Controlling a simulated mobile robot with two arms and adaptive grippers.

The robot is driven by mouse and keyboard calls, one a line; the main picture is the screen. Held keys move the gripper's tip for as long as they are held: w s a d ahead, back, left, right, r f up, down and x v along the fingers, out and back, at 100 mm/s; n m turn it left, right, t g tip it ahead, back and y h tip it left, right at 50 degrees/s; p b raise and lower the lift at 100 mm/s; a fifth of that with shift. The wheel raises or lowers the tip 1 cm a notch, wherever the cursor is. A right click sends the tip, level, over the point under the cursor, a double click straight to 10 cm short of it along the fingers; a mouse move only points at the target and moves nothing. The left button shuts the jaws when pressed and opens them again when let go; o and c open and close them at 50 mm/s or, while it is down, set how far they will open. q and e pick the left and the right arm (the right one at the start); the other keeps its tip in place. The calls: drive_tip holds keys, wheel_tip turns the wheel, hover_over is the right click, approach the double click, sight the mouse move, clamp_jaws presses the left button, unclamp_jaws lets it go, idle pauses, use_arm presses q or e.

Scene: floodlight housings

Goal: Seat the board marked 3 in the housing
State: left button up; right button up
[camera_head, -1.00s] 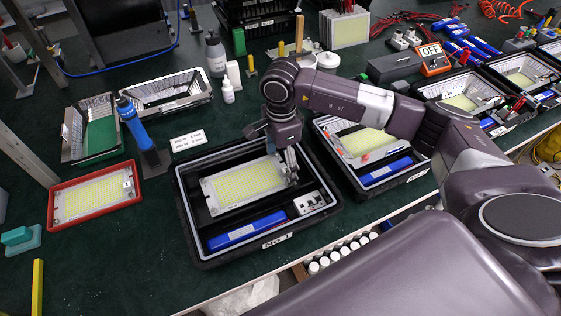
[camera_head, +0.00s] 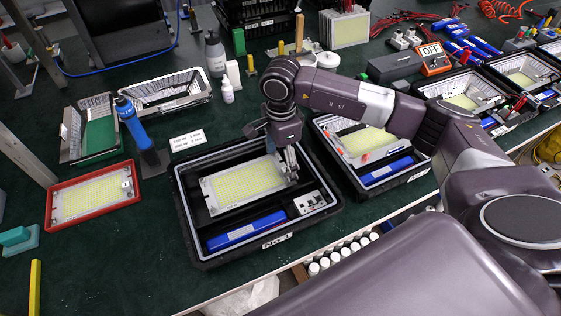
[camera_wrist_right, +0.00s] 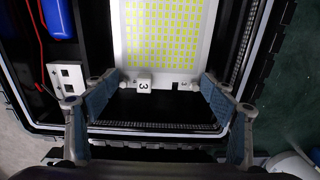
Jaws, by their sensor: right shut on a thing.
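The board marked 3 (camera_head: 240,187) is a pale plate with rows of yellow LEDs. It lies within the black housing labelled NO 1 (camera_head: 186,222), in the long bay behind the blue block. My right gripper (camera_head: 290,177) is at the board's right end. In the right wrist view, its fingers (camera_wrist_right: 160,83) are at the two sides of the board's end (camera_wrist_right: 165,40), with the "3" tag (camera_wrist_right: 144,86) between them. A dark gap shows between that end and the housing wall. Whether the board rests on the housing floor cannot be told. My left gripper is not in view.
In the same housing are a blue block (camera_head: 245,231) and a white socket plate (camera_head: 309,202). A second housing (camera_head: 374,182) stands close on the right. A red tray (camera_head: 50,208) with another LED board and a blue-handled tool (camera_head: 133,120) are on the left.

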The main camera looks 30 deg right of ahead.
drive_tip(key=shift+f+b, duration=1.15)
drive_tip(key=shift+f, duration=0.15)
drive_tip(key=o, duration=1.3)
drive_tip(key=shift+r, duration=0.15)
drive_tip(key=shift+o, duration=0.2)
wheel_tip(320, 180, up, 12)
